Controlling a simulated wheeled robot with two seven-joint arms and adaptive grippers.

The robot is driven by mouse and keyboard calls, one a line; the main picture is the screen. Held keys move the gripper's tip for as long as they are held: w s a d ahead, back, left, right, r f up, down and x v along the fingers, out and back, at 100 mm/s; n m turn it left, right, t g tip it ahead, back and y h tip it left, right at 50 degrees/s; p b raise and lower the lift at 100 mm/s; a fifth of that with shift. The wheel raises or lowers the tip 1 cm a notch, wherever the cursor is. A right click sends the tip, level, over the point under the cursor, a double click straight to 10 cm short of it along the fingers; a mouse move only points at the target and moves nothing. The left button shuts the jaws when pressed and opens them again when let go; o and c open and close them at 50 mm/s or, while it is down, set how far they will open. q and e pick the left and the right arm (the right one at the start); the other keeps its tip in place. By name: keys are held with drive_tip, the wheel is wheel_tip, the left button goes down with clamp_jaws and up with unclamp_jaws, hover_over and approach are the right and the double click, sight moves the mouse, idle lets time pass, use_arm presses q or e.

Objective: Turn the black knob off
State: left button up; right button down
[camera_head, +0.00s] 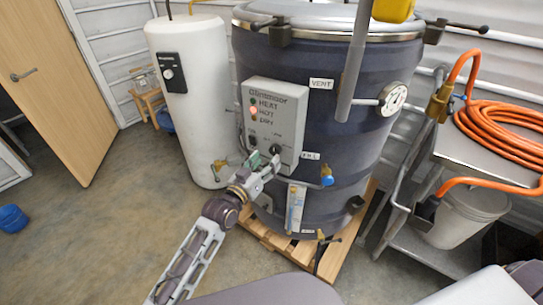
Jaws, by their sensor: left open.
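The small black knob (275,149) is at the lower right of the box, partly hard to make out. My left gripper (265,161) is open just below and in front of the knob, near the lower edge of the box. Whether a finger touches the knob cannot be told. The knob's pointer direction is too small to read. My right gripper is not in view.
A white tank (188,100) with its own black dial panel (168,72) stands left of the hopper. A metal cart (480,160) carries an orange hose (500,130).

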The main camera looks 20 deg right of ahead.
sight(274, 153)
use_arm(q)
drive_tip(key=shift+x, duration=0.9)
drive_tip(key=shift+w+d, duration=0.45)
drive_tip(key=shift+d, duration=0.05)
drive_tip(key=shift+w+d, duration=0.4)
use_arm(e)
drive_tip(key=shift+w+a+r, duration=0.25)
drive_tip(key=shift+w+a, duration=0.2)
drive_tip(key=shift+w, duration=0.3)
use_arm(q)
drive_tip(key=c, duration=1)
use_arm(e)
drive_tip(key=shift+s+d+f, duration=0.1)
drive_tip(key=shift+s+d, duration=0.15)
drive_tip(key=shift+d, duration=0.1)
